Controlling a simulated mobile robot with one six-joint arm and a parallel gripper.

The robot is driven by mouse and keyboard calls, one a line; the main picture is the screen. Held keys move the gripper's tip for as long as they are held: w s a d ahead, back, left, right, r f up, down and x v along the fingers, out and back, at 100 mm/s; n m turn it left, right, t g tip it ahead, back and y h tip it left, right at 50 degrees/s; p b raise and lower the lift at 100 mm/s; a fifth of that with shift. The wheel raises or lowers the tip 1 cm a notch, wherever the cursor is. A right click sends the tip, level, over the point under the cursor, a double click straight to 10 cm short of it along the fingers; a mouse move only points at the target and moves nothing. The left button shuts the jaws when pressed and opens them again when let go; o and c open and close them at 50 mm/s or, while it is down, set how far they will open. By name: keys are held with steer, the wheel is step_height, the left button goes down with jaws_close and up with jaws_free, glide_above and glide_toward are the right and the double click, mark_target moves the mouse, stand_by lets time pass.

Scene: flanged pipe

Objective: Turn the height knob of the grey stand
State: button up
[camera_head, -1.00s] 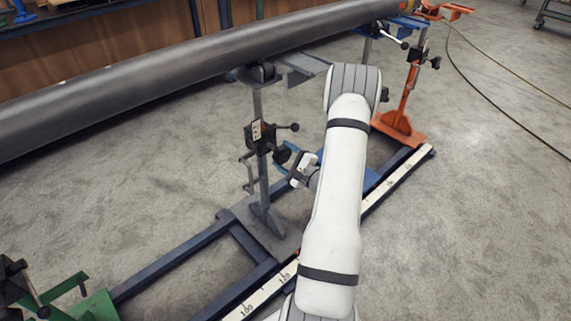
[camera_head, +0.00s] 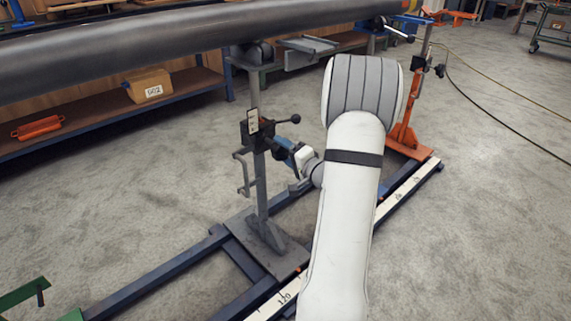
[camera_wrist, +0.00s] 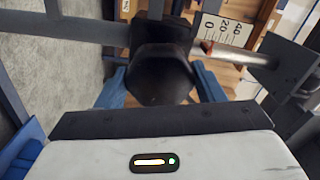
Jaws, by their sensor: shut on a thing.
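The grey stand (camera_head: 260,185) stands upright on the floor frame, with its top under the pipe. Its black clamp block (camera_head: 257,133) sits on the post, and a short lever with a ball end (camera_head: 294,119) sticks out to the right. In the wrist view the black height knob (camera_wrist: 160,72) fills the middle, between my blue fingers. My gripper (camera_wrist: 161,86) is shut on this knob. In the head view my gripper (camera_head: 284,149) reaches the stand from the right, and the knob is mostly hidden there.
The long grey pipe (camera_head: 180,45) runs above the stand. An orange stand (camera_head: 407,120) stands beyond my arm. A rail with a white scale (camera_head: 400,192) runs along the floor frame. A shelf with a box (camera_head: 149,86) is behind. The wrist view shows a number scale (camera_wrist: 228,30).

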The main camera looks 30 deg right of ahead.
steer(key=shift+f+n+b, duration=0.15)
steer(key=shift+n+b, duration=0.45)
steer(key=shift+b, duration=0.25)
steer(key=o, duration=1)
steer(key=s, duration=0.2)
steer(key=s+p, duration=0.1)
steer(key=s, duration=0.2)
steer(key=s+d, duration=0.1)
steer(key=s, duration=0.1)
steer(key=shift+s+p, duration=0.35)
steer(key=shift+p, duration=0.05)
steer(key=shift+c, duration=0.5)
